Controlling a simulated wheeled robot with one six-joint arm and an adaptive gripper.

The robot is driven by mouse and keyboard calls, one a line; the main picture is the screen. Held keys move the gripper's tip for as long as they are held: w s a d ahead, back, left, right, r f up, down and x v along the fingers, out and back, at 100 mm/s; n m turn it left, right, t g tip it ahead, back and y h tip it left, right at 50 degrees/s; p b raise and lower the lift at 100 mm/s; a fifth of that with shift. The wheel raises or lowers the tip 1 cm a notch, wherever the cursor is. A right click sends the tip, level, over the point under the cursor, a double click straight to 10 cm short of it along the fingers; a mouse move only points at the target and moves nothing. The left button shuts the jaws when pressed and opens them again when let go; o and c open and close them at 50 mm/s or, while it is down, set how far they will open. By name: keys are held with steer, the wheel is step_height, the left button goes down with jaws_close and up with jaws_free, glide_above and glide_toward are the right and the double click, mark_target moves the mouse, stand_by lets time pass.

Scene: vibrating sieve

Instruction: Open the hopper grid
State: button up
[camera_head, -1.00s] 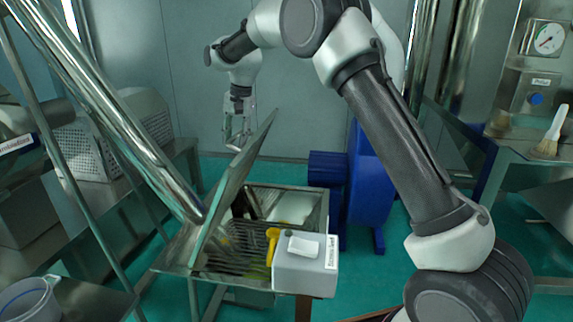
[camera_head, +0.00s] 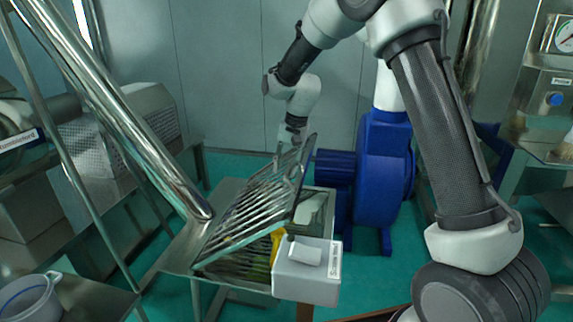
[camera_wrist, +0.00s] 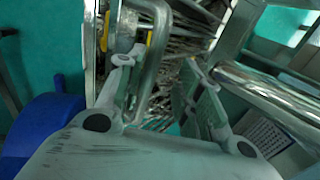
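The hopper grid (camera_head: 250,210), a metal frame with parallel bars, stands tilted above the hopper (camera_head: 178,262) in the head view. Its lower edge is at the left and its upper end leans to the right. My gripper (camera_head: 287,155) is at the grid's upper end, partly hidden behind it. In the wrist view, my gripper (camera_wrist: 158,65) has its two fingers apart. A bent metal bar (camera_wrist: 157,45) runs between the fingers with a visible gap to the right one. Whether either finger touches the bar or grid cannot be told.
A grey box (camera_head: 306,275) and a yellow part (camera_head: 277,245) sit at the hopper's front. A blue motor unit (camera_head: 385,180) stands behind to the right. A thick steel pipe (camera_head: 130,125) slants down to the hopper from the left. A bucket (camera_head: 32,300) stands at the front left.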

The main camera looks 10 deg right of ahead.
stand_by(0.3)
steer(key=w+a+r, duration=0.1)
steer(key=a+r, duration=0.2)
steer(key=r, duration=0.5)
steer(key=shift+w+a, duration=0.3)
steer(key=shift+a, duration=0.1)
stand_by(0.6)
